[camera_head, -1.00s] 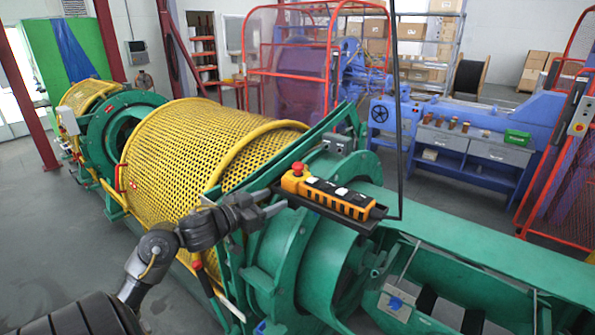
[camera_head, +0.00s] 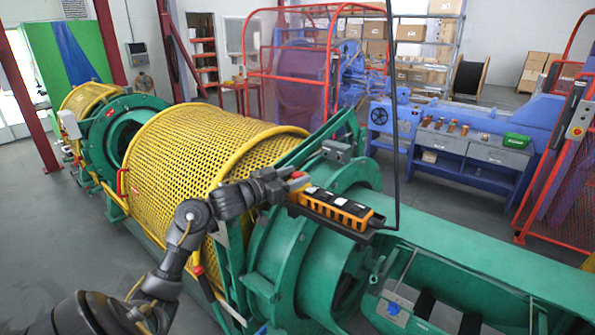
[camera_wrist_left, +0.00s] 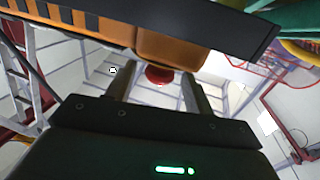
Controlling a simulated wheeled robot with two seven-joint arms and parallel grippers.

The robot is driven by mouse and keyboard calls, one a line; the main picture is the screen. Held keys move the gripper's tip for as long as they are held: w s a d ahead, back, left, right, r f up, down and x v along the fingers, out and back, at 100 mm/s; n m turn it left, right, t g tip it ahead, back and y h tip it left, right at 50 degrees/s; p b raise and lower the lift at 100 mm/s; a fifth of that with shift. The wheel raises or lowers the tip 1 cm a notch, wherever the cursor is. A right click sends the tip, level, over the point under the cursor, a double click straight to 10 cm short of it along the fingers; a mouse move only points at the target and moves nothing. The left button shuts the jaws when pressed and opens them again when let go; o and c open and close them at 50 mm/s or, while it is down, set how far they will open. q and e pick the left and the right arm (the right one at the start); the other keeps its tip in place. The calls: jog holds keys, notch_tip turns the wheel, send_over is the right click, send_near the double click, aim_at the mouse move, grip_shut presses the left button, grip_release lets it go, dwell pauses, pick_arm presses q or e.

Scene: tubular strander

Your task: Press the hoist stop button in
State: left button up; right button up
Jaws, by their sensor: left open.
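The hoist pendant (camera_head: 335,207) is an orange box with black buttons, lying on a dark tray hung from a black pole. Its red mushroom button (camera_head: 299,176) is at the left end, partly hidden by my left gripper (camera_head: 289,181). In the left wrist view, the red button (camera_wrist_left: 158,76) shows between the two open fingers of my left gripper (camera_wrist_left: 157,86), beside the orange housing (camera_wrist_left: 170,48). The fingers hold nothing that I can see. Whether they touch the button, and whether it is pressed in, I cannot tell. My right gripper is not in view.
The green strander frame (camera_head: 470,250) lies below and right of the pendant. The yellow mesh guard (camera_head: 190,150) stands to its left. A grey box (camera_head: 336,150) sits on the green housing just behind the pendant. The black pole (camera_head: 395,130) rises at its right end.

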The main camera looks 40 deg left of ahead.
pick_arm(q)
jog(key=shift+w+d, duration=0.2)
jog(key=shift+w, duration=0.5)
